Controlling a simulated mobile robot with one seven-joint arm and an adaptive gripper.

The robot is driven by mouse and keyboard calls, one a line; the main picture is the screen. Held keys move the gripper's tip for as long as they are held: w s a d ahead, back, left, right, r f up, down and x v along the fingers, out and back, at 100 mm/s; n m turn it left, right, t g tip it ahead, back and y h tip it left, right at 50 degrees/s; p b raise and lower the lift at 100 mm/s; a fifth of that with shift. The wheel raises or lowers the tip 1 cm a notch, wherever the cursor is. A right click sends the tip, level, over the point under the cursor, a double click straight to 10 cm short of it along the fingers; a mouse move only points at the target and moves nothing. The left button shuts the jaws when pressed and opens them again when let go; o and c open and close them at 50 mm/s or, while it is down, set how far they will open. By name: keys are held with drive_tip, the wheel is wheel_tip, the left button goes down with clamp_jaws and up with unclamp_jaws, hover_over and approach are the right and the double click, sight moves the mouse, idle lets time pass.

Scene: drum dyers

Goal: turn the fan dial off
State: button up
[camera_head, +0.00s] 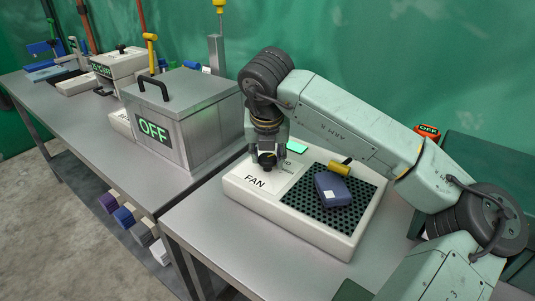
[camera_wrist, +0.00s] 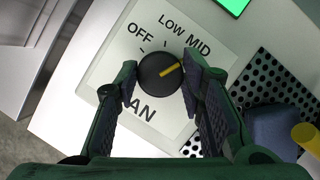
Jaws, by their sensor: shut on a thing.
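The fan dial (camera_wrist: 158,84) is a round black knob with a yellow pointer, on a pale panel labelled OFF, LOW and MID. The pointer aims right and slightly up, toward the MID side and away from OFF. My gripper (camera_wrist: 161,71) is shut on the dial, with one finger on each side of it. In the head view my gripper (camera_head: 267,163) reaches down onto the fan unit (camera_head: 290,226) and hides the dial. Part of the FAN lettering is behind a finger in the wrist view.
A dark blue block (camera_head: 331,189) and a yellow-handled item (camera_head: 340,167) lie on the unit's perforated black grille (camera_head: 357,205). A metal box (camera_head: 182,118) with a green OFF display stands to the left. Bare tabletop (camera_head: 195,222) lies in front of the unit's left side.

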drive_tip(key=shift+c, duration=1)
drive_tip(key=shift+f+n+b, duration=0.1)
drive_tip(key=shift+n+b, duration=0.2)
drive_tip(key=shift+b, duration=0.2)
drive_tip(key=shift+d+f+n+y+b, duration=0.1)
drive_tip(key=shift+n+y+b, duration=0.4)
drive_tip(key=shift+n+b, duration=0.55)
drive_tip(key=shift+n+y+b, duration=0.5)
drive_tip(key=shift+n+b, duration=0.4)
drive_tip(key=shift+n, duration=0.35)
drive_tip(key=n, duration=0.1)
drive_tip(key=n+g+y, duration=0.1)
drive_tip(key=n, duration=0.1)
drive_tip(key=shift+w+d+r+n+b, duration=0.1)
drive_tip(key=shift+r+n+b, duration=0.1)
drive_tip(key=shift+n+b, duration=0.1)
drive_tip(key=n+g, duration=0.1)
drive_tip(key=n, duration=0.1)
drive_tip(key=n+g+y+p, duration=0.1)
drive_tip(key=n, duration=0.2)
drive_tip(key=shift+w+r, duration=0.1)
drive_tip(key=n+g+p, duration=0.1)
drive_tip(key=n, duration=0.2)
drive_tip(key=n+g+p, duration=0.1)
drive_tip(key=n, duration=0.2)
drive_tip(key=shift+w+d, duration=0.1)
drive_tip(key=shift+y, duration=0.3)
